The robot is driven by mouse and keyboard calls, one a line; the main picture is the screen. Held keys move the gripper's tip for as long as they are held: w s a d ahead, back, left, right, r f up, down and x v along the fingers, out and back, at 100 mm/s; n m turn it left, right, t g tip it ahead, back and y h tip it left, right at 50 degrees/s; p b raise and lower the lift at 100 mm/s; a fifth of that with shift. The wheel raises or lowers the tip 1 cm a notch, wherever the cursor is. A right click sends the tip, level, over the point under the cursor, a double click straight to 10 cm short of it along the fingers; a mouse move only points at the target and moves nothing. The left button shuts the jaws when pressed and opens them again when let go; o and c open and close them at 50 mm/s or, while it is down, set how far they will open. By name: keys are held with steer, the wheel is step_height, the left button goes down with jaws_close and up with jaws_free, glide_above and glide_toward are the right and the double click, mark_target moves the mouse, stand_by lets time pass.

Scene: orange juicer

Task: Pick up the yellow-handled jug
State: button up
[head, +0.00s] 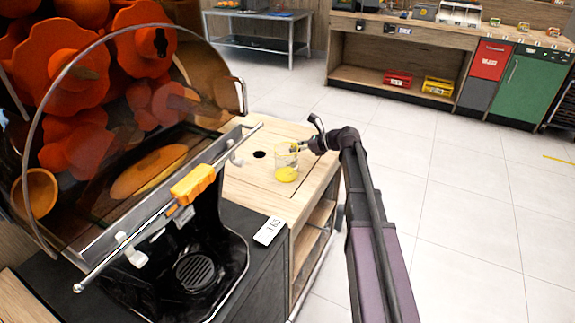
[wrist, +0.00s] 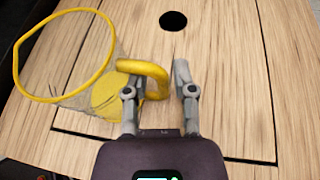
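The jug (head: 286,168) is clear with yellow at its bottom and stands on the wooden counter top. In the wrist view the jug (wrist: 75,95) shows a yellow rim at the left, and its yellow handle (wrist: 150,72) points right. My gripper (wrist: 157,68) is open, with the end of the handle between its two fingers. The left finger is close to the handle and partly covered by it; I cannot tell if they touch. A gap shows between the handle and the right finger. In the head view my gripper (head: 305,146) is beside the jug, on its right.
An orange juicer (head: 120,150) with a clear cover and an orange-handled bar (head: 193,184) stands left of the jug. The wooden counter (head: 265,195) has a dark round hole (head: 259,154) behind the jug. A white label (head: 269,231) lies in front. Open floor is at the right.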

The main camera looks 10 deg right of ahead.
stand_by(0.5)
jaws_close()
steer(key=shift+r, duration=0.15)
step_height(320, 180, up, 4)
steer(key=p, duration=0.3)
steer(key=shift+f+p, duration=0.25)
steer(key=shift+p, duration=0.15)
steer(key=s+d, duration=0.3)
steer(key=s, duration=0.4)
steer(key=s+d+r+p, duration=0.1)
steer(key=s+d, duration=0.2)
steer(key=s, duration=0.5)
steer(key=shift+r, duration=0.15)
steer(key=shift+w, duration=0.1)
